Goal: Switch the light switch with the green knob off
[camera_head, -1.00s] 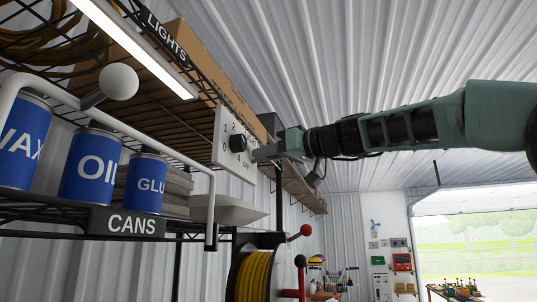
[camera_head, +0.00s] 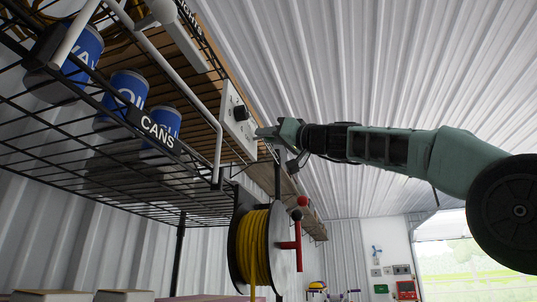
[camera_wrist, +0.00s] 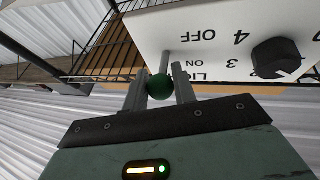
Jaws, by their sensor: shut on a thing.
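The green knob (camera_wrist: 160,87) sits between the two fingers of my gripper (camera_wrist: 160,92) in the wrist view. The gripper is shut on it. A thin metal lever (camera_wrist: 166,60) runs from the knob up to the white switch panel (camera_wrist: 215,30), beside its ON and OFF lettering. In the head view my gripper (camera_head: 268,134) is at the right edge of the panel (camera_head: 230,104), and the green knob is hidden.
A black rotary knob (camera_wrist: 276,58) is on the same panel, to the right in the wrist view. A wire shelf (camera_head: 120,170) with blue cans (camera_head: 128,88) is at left. A yellow hose reel (camera_head: 255,248) with a red handle (camera_head: 297,240) stands below my gripper.

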